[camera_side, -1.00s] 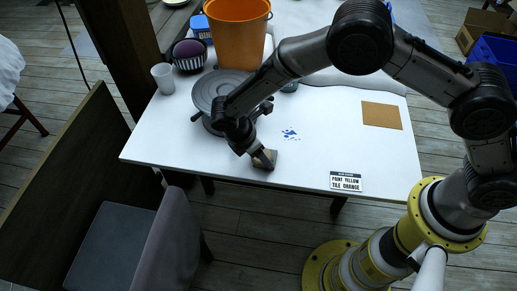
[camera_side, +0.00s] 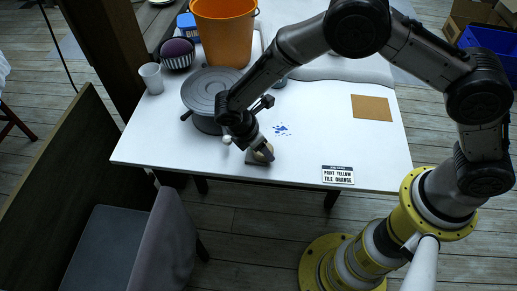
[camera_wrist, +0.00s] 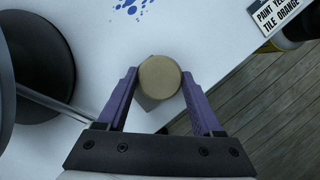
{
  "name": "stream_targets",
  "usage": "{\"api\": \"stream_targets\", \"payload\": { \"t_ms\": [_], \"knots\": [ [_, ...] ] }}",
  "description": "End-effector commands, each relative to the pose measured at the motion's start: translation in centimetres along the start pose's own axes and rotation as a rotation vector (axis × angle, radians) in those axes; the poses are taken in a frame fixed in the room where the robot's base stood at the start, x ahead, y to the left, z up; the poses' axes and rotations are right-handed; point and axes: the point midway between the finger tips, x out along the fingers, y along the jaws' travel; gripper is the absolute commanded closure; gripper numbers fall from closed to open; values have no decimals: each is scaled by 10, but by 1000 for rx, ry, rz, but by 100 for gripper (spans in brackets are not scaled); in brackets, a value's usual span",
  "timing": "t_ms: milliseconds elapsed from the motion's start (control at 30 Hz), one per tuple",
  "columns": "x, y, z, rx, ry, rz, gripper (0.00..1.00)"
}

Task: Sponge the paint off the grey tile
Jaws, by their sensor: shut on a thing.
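My gripper (camera_wrist: 158,90) is shut on a round tan sponge (camera_wrist: 160,76), held between its two purple fingers. The sponge also shows at the tip of my gripper in the side view (camera_side: 263,152), low over the table's front edge. The grey tile (camera_wrist: 149,102) lies under the sponge, and only a corner of it shows in the wrist view. The sponge and fingers hide most of its face, so I cannot tell how much paint is on it. I cannot tell whether sponge and tile touch. Blue paint splashes (camera_side: 281,129) lie on the white table behind it.
A grey round turntable (camera_side: 212,92) stands left of my arm. An orange bucket (camera_side: 224,32), a white cup (camera_side: 152,77) and a purple ball in a striped bowl (camera_side: 177,50) stand behind. A sign (camera_side: 338,175) and a tan board (camera_side: 371,107) lie right on the table (camera_side: 340,140).

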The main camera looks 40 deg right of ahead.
Motion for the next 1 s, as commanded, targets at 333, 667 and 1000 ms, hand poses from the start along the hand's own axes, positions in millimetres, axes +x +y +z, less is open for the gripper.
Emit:
{"api": "stream_targets", "payload": {
  "t_ms": [333, 667, 1000],
  "knots": [
    [2, 10, 2, 0, 2, 2, 77],
    [3, 20, 1, -1, 2, 3, 77],
    [-2, 29, -8, -1, 3, 4, 77]
  ]
}}
